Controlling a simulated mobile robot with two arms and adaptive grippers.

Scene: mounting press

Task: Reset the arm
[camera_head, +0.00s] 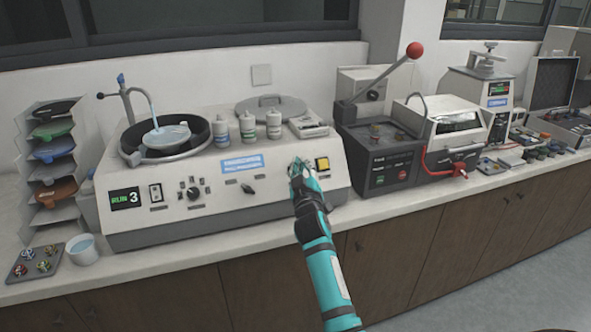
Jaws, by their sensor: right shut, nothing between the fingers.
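My right arm comes up from the bottom of the view, teal and dark grey. Its gripper (297,168) is shut and empty, in front of the right part of the polishing machine's front panel (225,185). It is just left of a yellow square button (322,164); I cannot tell whether it touches the panel. My left gripper is not in view.
The polishing machine has a round dark bowl (205,132) under a water spout, and a display reading "RUN 3" (125,198). A press with a red-knobbed lever (415,50) stands right. A cup (82,250) and a rack of coloured discs (52,150) stand left.

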